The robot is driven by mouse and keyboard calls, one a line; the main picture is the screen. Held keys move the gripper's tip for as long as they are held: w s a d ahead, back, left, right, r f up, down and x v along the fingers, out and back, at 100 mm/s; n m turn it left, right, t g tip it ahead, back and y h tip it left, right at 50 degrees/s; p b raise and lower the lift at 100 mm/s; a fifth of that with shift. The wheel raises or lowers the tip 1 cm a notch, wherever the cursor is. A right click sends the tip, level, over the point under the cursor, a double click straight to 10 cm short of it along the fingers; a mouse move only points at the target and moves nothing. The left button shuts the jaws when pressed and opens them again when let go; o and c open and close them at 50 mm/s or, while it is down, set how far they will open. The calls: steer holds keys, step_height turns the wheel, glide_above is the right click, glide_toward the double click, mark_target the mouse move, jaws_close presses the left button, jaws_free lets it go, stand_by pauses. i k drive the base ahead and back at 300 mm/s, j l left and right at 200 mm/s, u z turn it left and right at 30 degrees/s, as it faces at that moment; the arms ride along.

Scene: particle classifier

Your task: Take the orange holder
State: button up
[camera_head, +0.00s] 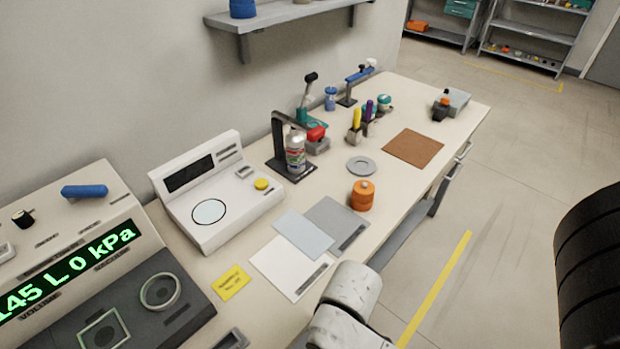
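The orange holder (362,196) is most likely the short, ribbed orange cylinder with a small pale knob on top. It stands upright on the bench near its front edge, right of the grey and white plates. Part of my white arm shows at the bottom centre, in front of the bench and nearer to me than the cylinder. My gripper's fingers are not visible. Nothing touches the orange cylinder.
The bench (392,188) carries a grey ring (361,166), a brown mat (414,148) and flat plates (303,234) near the cylinder. A black stand with a bottle (295,155) is behind it. A white scale (215,190) and a pressure display (70,265) stand left.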

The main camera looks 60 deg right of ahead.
mark_target(358, 207)
steer(key=k+l+u, duration=0.2)
steer(key=l, duration=0.25)
steer(key=l+u, duration=0.15)
steer(key=l, duration=0.3)
steer(key=k+l+u, duration=0.2)
steer(key=l, duration=0.2)
